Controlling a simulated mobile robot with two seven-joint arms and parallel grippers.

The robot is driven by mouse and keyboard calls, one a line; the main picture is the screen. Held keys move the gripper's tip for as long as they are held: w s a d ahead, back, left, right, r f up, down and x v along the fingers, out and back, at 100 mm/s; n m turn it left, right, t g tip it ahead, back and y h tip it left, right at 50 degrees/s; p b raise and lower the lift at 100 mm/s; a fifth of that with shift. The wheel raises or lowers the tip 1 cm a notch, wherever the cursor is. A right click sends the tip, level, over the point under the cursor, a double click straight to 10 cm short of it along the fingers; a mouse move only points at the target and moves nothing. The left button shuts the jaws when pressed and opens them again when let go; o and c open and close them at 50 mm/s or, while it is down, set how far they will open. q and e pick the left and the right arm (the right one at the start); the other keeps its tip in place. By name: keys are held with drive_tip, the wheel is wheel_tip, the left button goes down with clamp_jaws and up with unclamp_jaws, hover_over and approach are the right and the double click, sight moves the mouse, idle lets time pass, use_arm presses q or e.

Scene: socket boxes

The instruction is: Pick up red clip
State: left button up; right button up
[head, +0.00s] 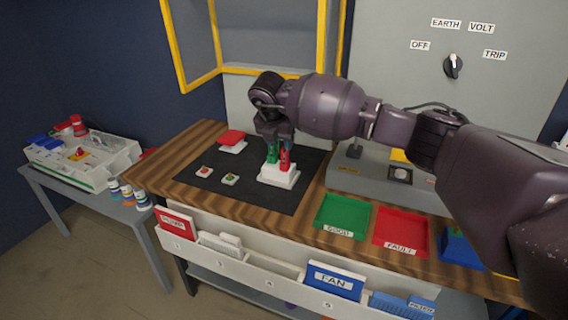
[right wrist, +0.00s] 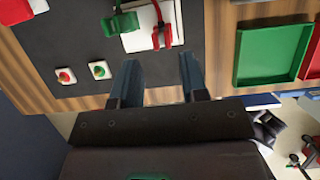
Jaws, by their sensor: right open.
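The red clip (head: 285,160) stands upright on a white block (head: 281,180) on the dark mat, beside a green clip (head: 272,153). In the right wrist view, the red clip (right wrist: 161,33) is at the top centre, just beyond the gap between my fingers. The green clip (right wrist: 121,22) is to its left, partly over the white block's edge. My right gripper (right wrist: 158,70) is open, with nothing between its fingers. In the head view it is just above the clips, and its fingertips are hard to make out there. My left gripper is not in view.
A dark mat (head: 255,195) carries two small white squares with a red and a green button, and a red-topped box (head: 231,141). A green tray (head: 341,217) and a red tray (head: 400,233) lie to the right. A grey panel device stands behind them.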

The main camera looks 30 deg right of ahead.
sight(284, 151)
drive_tip(key=shift+x, duration=0.75)
drive_tip(key=shift+f, duration=0.3)
drive_tip(key=b+x, duration=0.1)
drive_tip(key=x, duration=0.4)
drive_tip(key=shift+s+b, duration=0.15)
drive_tip(key=shift+b, duration=0.15)
drive_tip(key=shift+r, duration=0.2)
drive_tip(key=shift+c, duration=0.4)
drive_tip(key=c, duration=0.6)
drive_tip(key=shift+o, duration=0.2)
wheel_tip(284, 151, up, 20)
drive_tip(key=p, duration=0.3)
